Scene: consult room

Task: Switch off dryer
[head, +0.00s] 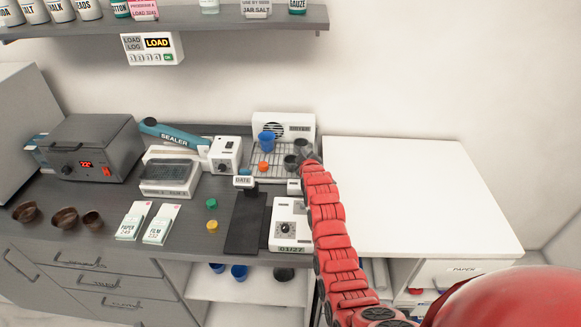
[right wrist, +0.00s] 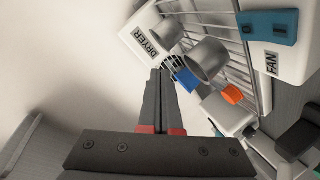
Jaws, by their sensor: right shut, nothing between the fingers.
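The white dryer (head: 301,127) stands against the back wall in the head view, with a round black grille and a "DRYER" label. Its labelled panel also shows in the right wrist view (right wrist: 132,35). My right gripper (right wrist: 161,74) is shut and empty, near the dryer's right end. Contact is unclear. My left gripper is out of view.
The teal sealer (head: 172,134) and a grey heater box (head: 90,145) stand left. The white worktop (head: 420,190) at right is clear. A shelf (head: 230,18) hangs above.

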